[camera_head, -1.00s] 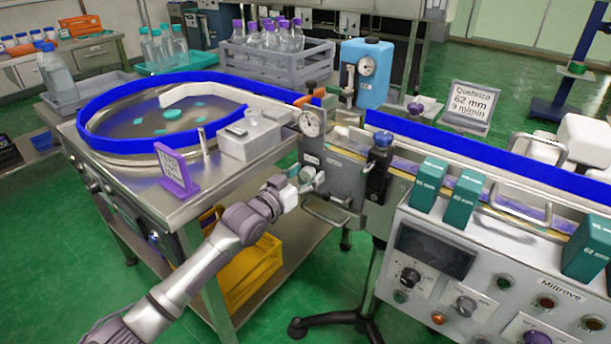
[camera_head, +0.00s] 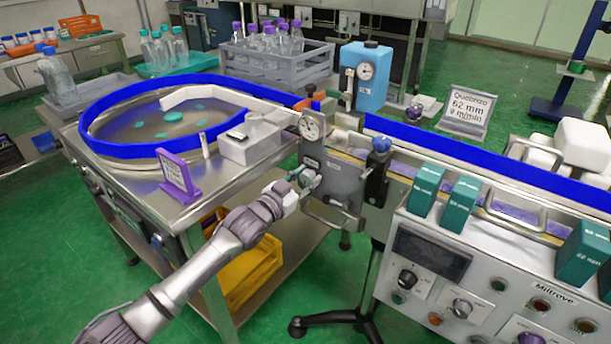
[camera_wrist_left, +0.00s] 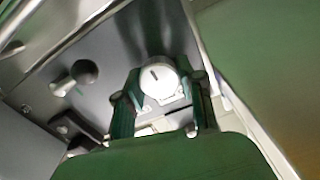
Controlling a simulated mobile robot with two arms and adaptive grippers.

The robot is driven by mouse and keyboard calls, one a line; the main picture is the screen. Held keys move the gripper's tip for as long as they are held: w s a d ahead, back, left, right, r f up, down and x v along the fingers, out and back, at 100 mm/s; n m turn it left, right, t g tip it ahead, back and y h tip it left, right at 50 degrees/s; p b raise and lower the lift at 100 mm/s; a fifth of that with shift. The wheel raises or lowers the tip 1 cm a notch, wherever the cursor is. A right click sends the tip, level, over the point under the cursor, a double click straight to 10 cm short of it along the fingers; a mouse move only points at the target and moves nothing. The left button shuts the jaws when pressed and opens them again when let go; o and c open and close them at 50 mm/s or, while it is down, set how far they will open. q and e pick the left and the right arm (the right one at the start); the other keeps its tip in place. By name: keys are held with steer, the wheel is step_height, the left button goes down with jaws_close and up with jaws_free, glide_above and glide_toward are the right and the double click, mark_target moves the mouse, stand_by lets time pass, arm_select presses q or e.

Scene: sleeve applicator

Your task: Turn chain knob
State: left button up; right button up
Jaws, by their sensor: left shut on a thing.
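The chain knob (camera_wrist_left: 160,79) is a pale round knob with a short dark mark on its face, seen in the left wrist view. It sits on the grey machine panel (camera_wrist_left: 145,28). My left gripper (camera_wrist_left: 165,92) has its green-padded fingers on both sides of the knob and is shut on it. In the head view, my left gripper (camera_head: 304,179) is at the left side of the grey panel (camera_head: 335,178), below the dial gauge. There its fingers hide the knob. My right gripper is not in view.
A black knob (camera_wrist_left: 84,73) sits beside the held one. A dial gauge (camera_head: 312,125) is just above my gripper, and a metal handle (camera_head: 330,217) just below. The steel table (camera_head: 200,208) with a purple sign (camera_head: 178,177) stands left. A control box (camera_head: 430,262) stands right.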

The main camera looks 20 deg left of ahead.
arm_select(q)
steer(key=o, duration=1.2)
steer(key=shift+c, duration=0.2)
steer(key=v, duration=1.2)
